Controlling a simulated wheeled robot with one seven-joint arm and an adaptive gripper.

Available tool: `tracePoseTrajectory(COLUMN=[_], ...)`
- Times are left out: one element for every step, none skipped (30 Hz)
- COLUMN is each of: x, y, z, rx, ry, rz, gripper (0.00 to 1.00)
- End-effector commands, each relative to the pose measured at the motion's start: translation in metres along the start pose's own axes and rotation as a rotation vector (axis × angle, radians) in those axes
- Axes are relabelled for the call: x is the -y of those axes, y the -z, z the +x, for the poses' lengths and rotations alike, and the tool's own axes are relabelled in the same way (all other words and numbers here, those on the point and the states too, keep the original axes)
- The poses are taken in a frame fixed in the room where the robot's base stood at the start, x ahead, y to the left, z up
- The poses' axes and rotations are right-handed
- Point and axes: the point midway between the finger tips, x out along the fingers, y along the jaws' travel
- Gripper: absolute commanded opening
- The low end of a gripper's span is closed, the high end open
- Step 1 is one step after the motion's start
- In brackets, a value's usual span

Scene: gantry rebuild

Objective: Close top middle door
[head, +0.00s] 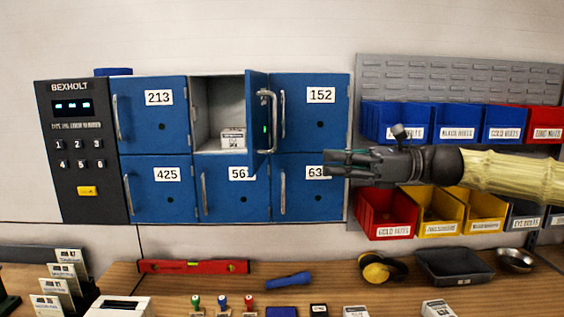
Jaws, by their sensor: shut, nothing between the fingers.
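The top middle door (256,112) of the blue locker block is open and swung out toward me, hinged on the right side of its opening. Its upright silver handle (267,120) shows on the door's face. The top middle compartment (204,118) is grey inside and holds a small white labelled box (233,138). My gripper (328,164) is shut and empty. It points left in front of the lower right door (310,200), to the right of the open door and lower than its middle. It appears apart from the open door, though depth is hard to judge.
Doors 213 (150,120), 152 (335,115) and 425 (150,195) are shut. A keypad panel (84,205) stands left. Blue bins (385,118) and a red bin (385,215) hang right, near my arm. The bench (220,285) below carries a red level (165,267) and a blue torch (289,281).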

Motion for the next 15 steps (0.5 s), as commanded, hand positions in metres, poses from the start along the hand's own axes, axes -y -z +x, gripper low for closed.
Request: tracePoseTrajectory(x=[-0.001,-0.001,-0.001,-0.001,-0.001,-0.001,-0.001,-0.001,-0.001,-0.001,0.0,0.0,0.0,0.0,0.0], y=[-0.003,-0.003,-0.004,-0.004,-0.003,-0.003,-0.003,-0.003,-0.003,-0.003,-0.003,-0.003,-0.003,-0.003,-0.002], z=[-0.001,-0.001,0.0,0.001,0.002,0.004,0.006,0.009,0.013,0.015,0.019,0.023,0.027,0.031,0.036], rx=[0.002,0.003,0.003,0.002,0.002,0.002,0.003,0.003,0.003,0.003,0.003,0.003,0.004,0.003,0.003], ry=[0.002,0.003,0.005,0.007,0.009,0.011,0.011,0.011,0.012,0.012,0.013,0.013,0.012,0.011,0.012], rz=[0.001,0.002,0.002,0.002,0.002,0.003,0.003,0.003,0.003,0.003,0.003,0.003,0.002,0.002,0.004], gripper=[0.0,0.0,0.0,0.0,0.0,0.0,0.0,0.0,0.0,0.0,0.0,0.0,0.0,0.0,0.0])
